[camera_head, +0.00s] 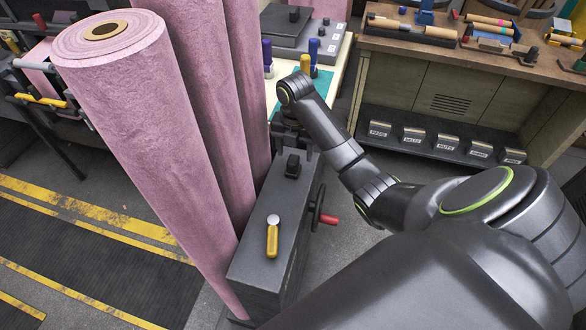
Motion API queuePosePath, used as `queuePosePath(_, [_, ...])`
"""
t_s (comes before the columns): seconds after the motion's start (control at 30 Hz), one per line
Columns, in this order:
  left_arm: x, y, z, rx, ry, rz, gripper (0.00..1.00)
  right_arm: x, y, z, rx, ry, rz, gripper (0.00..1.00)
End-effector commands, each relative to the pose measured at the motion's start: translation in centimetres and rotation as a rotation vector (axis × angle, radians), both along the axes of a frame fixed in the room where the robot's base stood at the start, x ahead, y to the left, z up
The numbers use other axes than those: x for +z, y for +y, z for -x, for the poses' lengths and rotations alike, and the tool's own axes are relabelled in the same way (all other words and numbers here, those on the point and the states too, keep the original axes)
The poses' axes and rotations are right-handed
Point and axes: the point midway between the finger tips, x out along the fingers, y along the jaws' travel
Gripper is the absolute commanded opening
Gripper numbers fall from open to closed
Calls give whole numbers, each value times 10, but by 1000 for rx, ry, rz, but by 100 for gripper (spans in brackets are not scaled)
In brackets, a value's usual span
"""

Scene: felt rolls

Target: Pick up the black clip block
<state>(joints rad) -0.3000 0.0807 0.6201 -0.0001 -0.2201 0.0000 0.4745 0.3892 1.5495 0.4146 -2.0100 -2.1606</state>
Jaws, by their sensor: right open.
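The black clip block (293,165) is a small dark block on the top of the grey cabinet (255,255), near its far end. My right arm reaches in from the lower right, and its right gripper (288,138) points down just behind the block in the picture. The gripper is open, and its dark fingers are small and partly hidden by the wrist. A gap between fingers and block is hard to judge. The block does not look held. My left gripper is not in view.
Tall pink felt rolls (120,80) stand close left of the cabinet. A yellow-handled tool (272,238) lies on the cabinet's near part. A red-handled crank (328,220) sticks out on its right. A wooden workbench (440,85) stands behind.

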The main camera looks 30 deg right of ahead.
Motion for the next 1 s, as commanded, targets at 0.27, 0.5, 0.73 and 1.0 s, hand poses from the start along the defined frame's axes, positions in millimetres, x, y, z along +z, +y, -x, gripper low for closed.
queuePosePath(0.27, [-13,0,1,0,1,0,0,-13,1,-1,0,0,0,62])
queuePosePath(0.5, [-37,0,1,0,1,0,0,-37,3,-3,0,0,0,62])
queuePosePath(0.73, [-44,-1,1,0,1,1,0,-58,4,-3,1,1,-1,62])
queuePosePath(1.0, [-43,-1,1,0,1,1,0,-58,4,-3,1,0,0,54])
